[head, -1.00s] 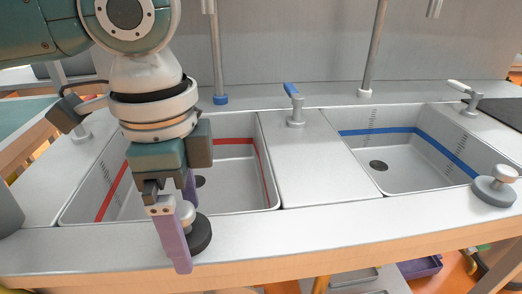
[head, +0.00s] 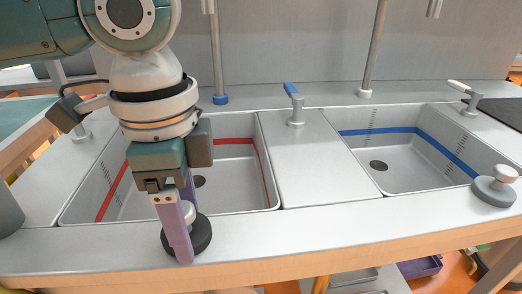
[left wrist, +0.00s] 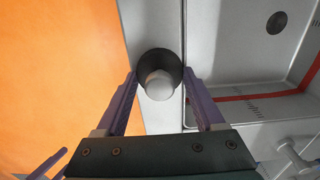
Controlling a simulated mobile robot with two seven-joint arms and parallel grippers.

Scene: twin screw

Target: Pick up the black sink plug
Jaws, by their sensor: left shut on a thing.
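The black sink plug (head: 202,238) has a dark round base and a pale knob, and is at the front rim of the counter before the left sink. It also shows in the left wrist view (left wrist: 152,59), with its knob (left wrist: 159,87) towards the camera. My left gripper (head: 187,230) points down, its purple fingers on either side of the plug, shut on it. The near finger partly hides the plug in the head view. I see no clear gap between plug and counter.
A grey plug (head: 491,191) stands at the right end of the counter. The left sink (head: 235,185) has a red stripe, the right sink (head: 420,165) a blue one. Taps (head: 295,110) stand behind. The counter between the sinks is clear.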

